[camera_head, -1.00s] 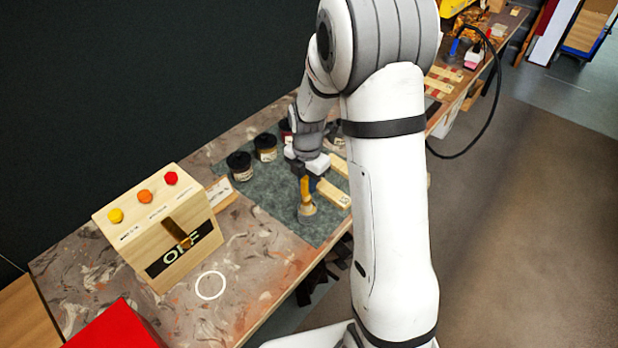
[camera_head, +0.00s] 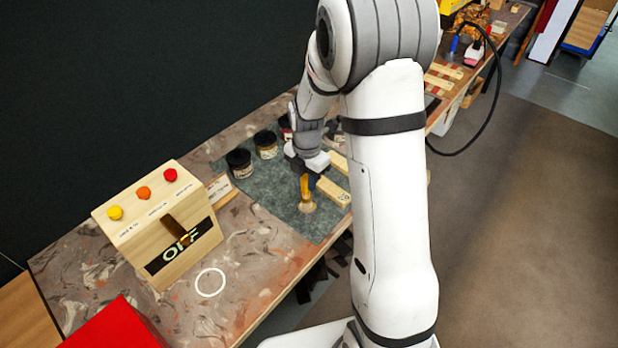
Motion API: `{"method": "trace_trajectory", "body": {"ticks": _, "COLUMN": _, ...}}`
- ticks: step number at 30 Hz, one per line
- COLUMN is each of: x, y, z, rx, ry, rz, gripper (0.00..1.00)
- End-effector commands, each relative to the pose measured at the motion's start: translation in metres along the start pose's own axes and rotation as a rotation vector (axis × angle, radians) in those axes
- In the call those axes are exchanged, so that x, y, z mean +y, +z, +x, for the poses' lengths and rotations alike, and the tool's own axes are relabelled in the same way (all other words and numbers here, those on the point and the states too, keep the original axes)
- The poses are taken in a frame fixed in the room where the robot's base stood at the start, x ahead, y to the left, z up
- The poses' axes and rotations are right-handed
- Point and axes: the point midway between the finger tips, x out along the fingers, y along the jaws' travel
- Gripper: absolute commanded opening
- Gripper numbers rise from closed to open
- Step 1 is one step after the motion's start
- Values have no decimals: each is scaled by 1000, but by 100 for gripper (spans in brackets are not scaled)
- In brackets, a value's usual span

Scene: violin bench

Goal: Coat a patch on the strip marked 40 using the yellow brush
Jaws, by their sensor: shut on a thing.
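My gripper (camera_head: 308,166) is over the grey-green mat (camera_head: 266,200), partly hidden by its own wrist. It is shut on the yellow brush (camera_head: 305,186), which hangs upright below it, bristle end down. The brush end is at or just above the mat; I cannot tell whether it touches. A pale wooden strip (camera_head: 333,191) lies on the mat just right of the brush. Another strip (camera_head: 339,161) lies behind it, partly covered by my arm. The marks on the strips are too small to read.
Dark jars (camera_head: 240,163) and (camera_head: 266,144) stand at the mat's back left. A wooden box (camera_head: 160,225) with coloured buttons and an OFF label stands left. A red block (camera_head: 112,328) is at the front left. A white ring (camera_head: 210,283) marks bare bench.

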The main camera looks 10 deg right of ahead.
Motion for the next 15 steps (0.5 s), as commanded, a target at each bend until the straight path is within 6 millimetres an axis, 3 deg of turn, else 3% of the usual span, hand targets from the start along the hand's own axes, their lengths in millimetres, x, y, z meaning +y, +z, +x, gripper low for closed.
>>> {"method": "trace_trajectory", "body": {"ticks": 15, "x": 0, "y": 0, "z": 7, "rx": 0, "ry": 0, "rz": -1, "gripper": 0}}
